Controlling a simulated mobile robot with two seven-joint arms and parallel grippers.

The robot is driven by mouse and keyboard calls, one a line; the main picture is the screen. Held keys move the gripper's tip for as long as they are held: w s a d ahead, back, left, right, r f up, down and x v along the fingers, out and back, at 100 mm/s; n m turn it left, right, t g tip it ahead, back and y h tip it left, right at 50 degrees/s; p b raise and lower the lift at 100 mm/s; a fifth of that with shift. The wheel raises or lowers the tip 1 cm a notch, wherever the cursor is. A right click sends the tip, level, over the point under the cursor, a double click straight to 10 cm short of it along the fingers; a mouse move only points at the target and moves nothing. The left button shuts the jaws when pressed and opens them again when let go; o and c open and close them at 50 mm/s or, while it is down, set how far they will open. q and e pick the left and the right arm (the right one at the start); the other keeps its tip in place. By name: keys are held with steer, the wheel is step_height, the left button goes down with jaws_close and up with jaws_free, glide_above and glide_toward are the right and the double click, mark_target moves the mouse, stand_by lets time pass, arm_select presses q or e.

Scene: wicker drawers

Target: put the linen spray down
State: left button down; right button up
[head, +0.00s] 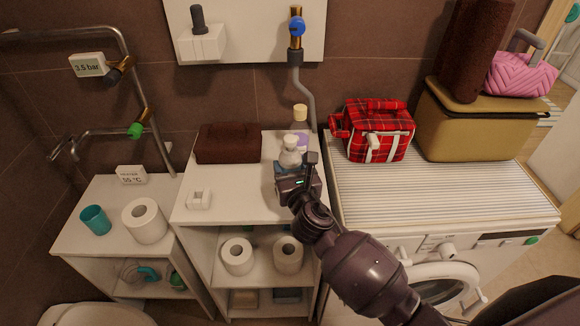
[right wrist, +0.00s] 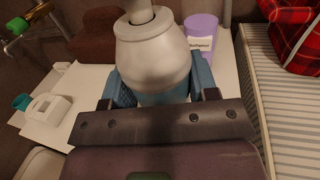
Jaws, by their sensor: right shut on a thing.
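The linen spray, a pale grey bottle with a rounded shoulder and light top (head: 290,156), is in my right gripper (head: 297,183), over the right part of the white shelf unit's top (head: 240,208). In the right wrist view the bottle (right wrist: 153,52) stands between the blue-padded fingers of the right gripper (right wrist: 160,92), which is shut on it. The bottle looks roughly upright. Its lower part is hidden by the gripper, so I cannot tell whether its base touches the top. My left gripper is not in view.
A folded brown towel (head: 228,143) lies at the back left, and a small white holder (head: 198,200) at front left. A red plaid bag (head: 374,131) sits on the washer. The top's front middle is clear.

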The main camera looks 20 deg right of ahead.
steer(key=o, duration=1)
steer(key=shift+o, duration=0.2)
steer(key=shift+s+r, duration=0.1)
steer(key=shift+s, duration=0.05)
steer(key=s, duration=1.1)
steer(key=shift+s+a, duration=0.25)
steer(key=shift+s, duration=0.1)
